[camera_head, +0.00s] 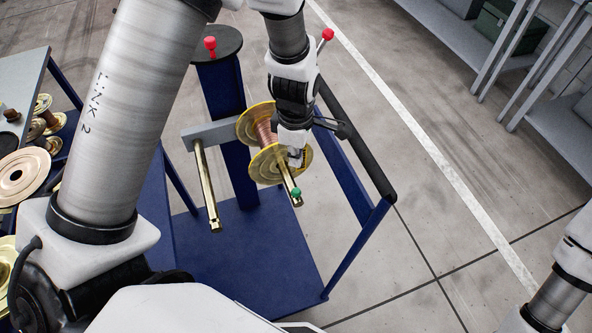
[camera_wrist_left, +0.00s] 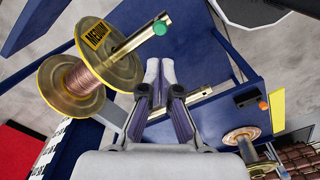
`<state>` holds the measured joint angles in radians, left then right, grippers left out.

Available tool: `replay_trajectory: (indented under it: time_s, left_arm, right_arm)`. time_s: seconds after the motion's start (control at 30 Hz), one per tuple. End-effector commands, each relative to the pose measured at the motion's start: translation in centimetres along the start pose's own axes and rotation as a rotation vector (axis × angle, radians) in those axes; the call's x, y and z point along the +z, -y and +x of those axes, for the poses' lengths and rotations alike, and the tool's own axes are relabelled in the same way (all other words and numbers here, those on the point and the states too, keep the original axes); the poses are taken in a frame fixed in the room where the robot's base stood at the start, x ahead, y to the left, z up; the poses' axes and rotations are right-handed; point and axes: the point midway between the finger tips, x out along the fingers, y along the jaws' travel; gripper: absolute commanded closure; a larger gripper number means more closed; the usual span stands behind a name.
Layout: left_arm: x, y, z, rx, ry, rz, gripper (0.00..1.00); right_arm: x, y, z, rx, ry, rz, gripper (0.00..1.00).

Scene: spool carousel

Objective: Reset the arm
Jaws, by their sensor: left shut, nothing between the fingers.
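My left gripper (camera_head: 296,157) is shut and empty in the head view, in front of or beside a spool of copper wire (camera_head: 265,132); the gap between them is hard to judge. The spool has yellow-gold flanges and hangs on a brass bar (camera_head: 291,185) with a green tip. In the left wrist view the shut fingers (camera_wrist_left: 160,72) point ahead with nothing between them. There the spool (camera_wrist_left: 76,84) is at the left on its bar (camera_wrist_left: 134,39), apart from the fingers. My right gripper is out of view.
An empty brass bar (camera_head: 206,187) sits left of the spool. The blue stand (camera_head: 245,245) has a black handrail (camera_head: 357,145) at the right. A table (camera_head: 18,98) with more spools is at the left. Grey shelving (camera_head: 470,45) is at the upper right, with open floor between.

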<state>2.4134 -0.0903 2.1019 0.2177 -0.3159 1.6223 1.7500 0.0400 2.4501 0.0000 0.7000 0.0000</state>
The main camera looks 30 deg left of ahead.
Motion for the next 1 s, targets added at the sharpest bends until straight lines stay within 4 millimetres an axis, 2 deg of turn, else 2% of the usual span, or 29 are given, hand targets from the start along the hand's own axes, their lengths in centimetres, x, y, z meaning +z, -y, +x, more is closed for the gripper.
replay_trajectory:
  time_s: [0.1,0.23,0.47,0.57,0.67,0.77,0.83,0.93,1.0]
  left_arm:
    - [0.0,-0.1,-2.2,0.003,0.001,0.000,1.00]
    - [0.0,0.0,-3.2,0.001,0.000,0.000,1.00]
    - [0.0,0.1,-3.2,-0.004,-0.001,0.000,1.00]
    - [-0.2,1.0,-1.4,-0.048,-0.008,-0.001,1.00]
    - [-0.9,3.9,2.7,-0.163,-0.021,-0.011,1.00]
    - [-2.4,9.4,7.7,-0.326,-0.044,-0.018,1.00]
    - [-3.8,13.6,11.2,-0.405,-0.050,0.045,1.00]
    - [-6.0,19.9,15.8,-0.459,-0.008,0.305,1.00]
    - [-7.2,23.1,17.9,-0.433,0.046,0.576,1.00]
  right_arm:
    - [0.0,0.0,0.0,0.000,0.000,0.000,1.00]
    - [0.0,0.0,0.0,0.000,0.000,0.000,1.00]
    - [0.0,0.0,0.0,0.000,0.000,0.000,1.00]
    - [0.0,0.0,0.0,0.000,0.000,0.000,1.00]
    - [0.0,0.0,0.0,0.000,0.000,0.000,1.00]
    - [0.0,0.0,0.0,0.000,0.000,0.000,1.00]
    - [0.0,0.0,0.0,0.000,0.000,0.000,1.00]
    - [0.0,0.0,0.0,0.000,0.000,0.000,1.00]
    - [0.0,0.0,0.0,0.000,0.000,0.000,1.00]
